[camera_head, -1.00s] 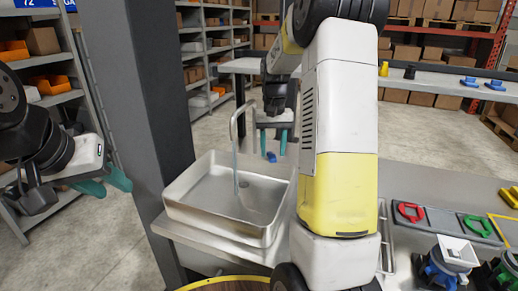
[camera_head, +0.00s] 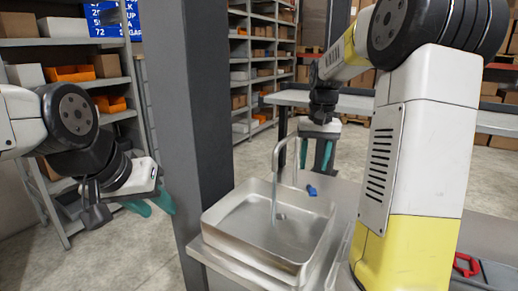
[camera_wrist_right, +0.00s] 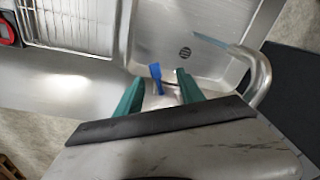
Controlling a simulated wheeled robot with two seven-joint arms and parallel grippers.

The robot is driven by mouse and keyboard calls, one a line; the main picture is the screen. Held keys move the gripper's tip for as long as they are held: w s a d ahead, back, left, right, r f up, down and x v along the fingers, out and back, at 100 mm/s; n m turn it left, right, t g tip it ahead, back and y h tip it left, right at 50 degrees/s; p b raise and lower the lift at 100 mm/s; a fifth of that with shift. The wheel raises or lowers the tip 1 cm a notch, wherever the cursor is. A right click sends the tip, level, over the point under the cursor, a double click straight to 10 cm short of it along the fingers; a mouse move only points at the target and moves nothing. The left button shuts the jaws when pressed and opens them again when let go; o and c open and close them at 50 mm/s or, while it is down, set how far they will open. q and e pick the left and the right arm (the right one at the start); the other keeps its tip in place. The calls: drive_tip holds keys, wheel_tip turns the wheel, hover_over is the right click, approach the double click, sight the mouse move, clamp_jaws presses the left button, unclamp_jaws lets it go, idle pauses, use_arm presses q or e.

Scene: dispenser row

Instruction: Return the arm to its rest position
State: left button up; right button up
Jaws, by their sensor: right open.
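My right arm crosses the right of the head view, large and close. Its gripper (camera_head: 315,156) hangs with two teal fingers apart and nothing between them, above the counter beyond the sink. In the right wrist view, the right gripper (camera_wrist_right: 160,86) is open, with a small blue piece (camera_wrist_right: 156,72) seen between and past its fingertips. My left gripper (camera_head: 150,205) is at the left, fingers apart and empty, over the floor.
The metal sink (camera_head: 225,226) and its curved tap (camera_head: 275,165) stand near the right gripper. A dark grey pillar (camera_head: 190,120) rises between my arms. Shelves (camera_head: 125,82) with boxes stand at the left. A red-handled item (camera_head: 466,265) shows at the lower right.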

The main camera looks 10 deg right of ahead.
drive_tip(key=s+a+r+n+t+y, duration=0.1)
drive_tip(key=s+a, duration=0.4)
drive_tip(key=s, duration=0.6)
drive_tip(key=s+a+r+n+t+y, duration=0.1)
drive_tip(key=s+a+t, duration=0.3)
drive_tip(key=s, duration=0.7)
drive_tip(key=shift+a+r+n, duration=0.3)
drive_tip(key=shift+a+r, duration=0.05)
drive_tip(key=shift+r, duration=0.15)
